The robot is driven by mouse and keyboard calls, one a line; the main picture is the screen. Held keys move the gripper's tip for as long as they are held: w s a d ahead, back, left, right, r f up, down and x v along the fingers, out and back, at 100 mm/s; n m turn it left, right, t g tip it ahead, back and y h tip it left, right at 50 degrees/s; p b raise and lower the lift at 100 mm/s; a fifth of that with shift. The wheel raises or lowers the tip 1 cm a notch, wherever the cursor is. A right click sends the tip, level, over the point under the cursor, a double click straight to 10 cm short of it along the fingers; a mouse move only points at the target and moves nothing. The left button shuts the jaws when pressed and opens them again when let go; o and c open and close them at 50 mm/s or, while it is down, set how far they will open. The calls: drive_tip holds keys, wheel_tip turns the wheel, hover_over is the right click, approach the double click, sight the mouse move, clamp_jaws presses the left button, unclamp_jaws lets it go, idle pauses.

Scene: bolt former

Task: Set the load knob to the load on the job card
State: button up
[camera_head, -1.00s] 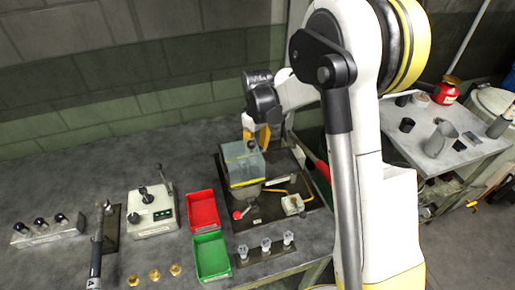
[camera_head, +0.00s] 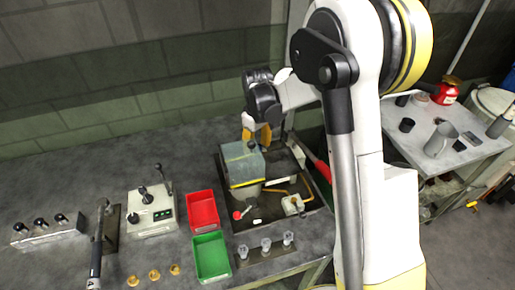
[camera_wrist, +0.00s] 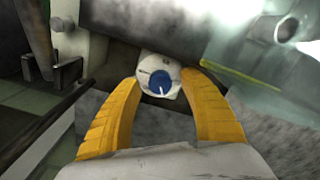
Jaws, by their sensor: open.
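A blue knob (camera_wrist: 160,82) with a white pointer mark sits on a pale round dial plate (camera_wrist: 152,66) in the wrist view. The pointer faces roughly down in that picture. The dial markings are too small to read. My gripper (camera_wrist: 165,72) is open, its yellow fingers on either side of the dial and apart from the knob. In the head view, my gripper (camera_head: 257,137) is at the back of the bolt former (camera_head: 243,163), and the knob is hidden there. I cannot make out a job card.
A dark bar (camera_wrist: 50,120) and bracket lie left of the fingers; a grey machine body (camera_wrist: 150,25) rises beyond the dial. A red bin (camera_head: 203,209), a green bin (camera_head: 211,257) and a control box (camera_head: 152,212) stand left of the former. Bench space behind the box is clear.

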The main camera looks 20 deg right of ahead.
wheel_tip(320, 180, up, 12)
idle(0.4)
drive_tip(key=shift+f, duration=0.1)
drive_tip(key=s+r+m+t, duration=0.2)
drive_tip(key=s+r, duration=0.2)
drive_tip(key=s, duration=0.3)
drive_tip(key=s+r+m+t, duration=0.1)
drive_tip(key=s+r+t, duration=0.1)
drive_tip(key=s+r, duration=0.3)
drive_tip(key=s+f+m+t, duration=0.3)
drive_tip(key=s, duration=0.8)
drive_tip(key=shift+s+a+f, duration=0.15)
drive_tip(key=shift+s+f, duration=0.25)
drive_tip(key=shift+c, duration=0.5)
